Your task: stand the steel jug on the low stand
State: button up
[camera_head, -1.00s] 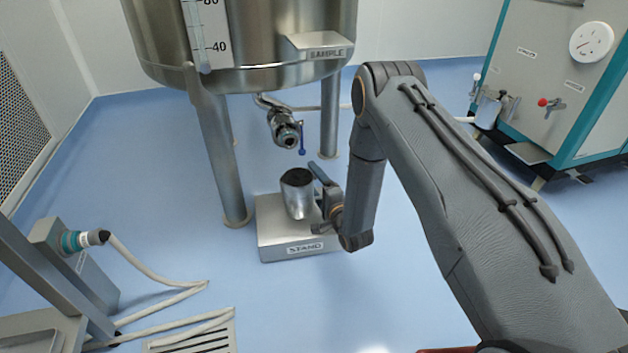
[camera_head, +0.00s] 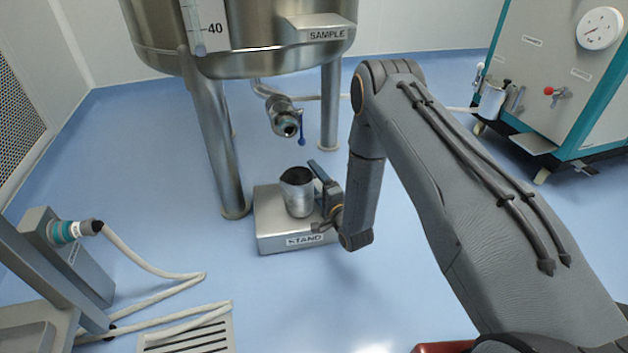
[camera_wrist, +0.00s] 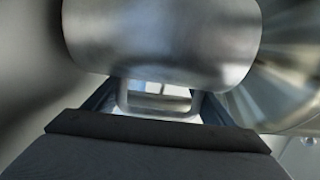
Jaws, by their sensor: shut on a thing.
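The steel jug (camera_head: 297,195) is upright over the top of the low stand (camera_head: 272,228), a metal block marked STAND, in the head view. Its base appears to be at the stand's top, but I cannot tell whether it touches. My gripper (camera_head: 322,192) is at the jug's right side, shut on it. In the wrist view the jug (camera_wrist: 160,38) fills the upper middle, and its handle (camera_wrist: 155,103) lies between my fingers. The exact contact on the handle is hard to make out.
A large steel tank (camera_head: 245,45) on legs stands behind, with its outlet valve (camera_head: 285,122) above and behind the jug. A tank leg (camera_head: 220,150) rises just left of the stand. A teal-edged cabinet (camera_head: 550,90) stands at right. Hoses (camera_head: 150,260) and a floor drain (camera_head: 190,338) lie at lower left.

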jog(key=shift+f, duration=0.45)
jog(key=o, duration=2.1)
jog(key=shift+o, duration=0.2)
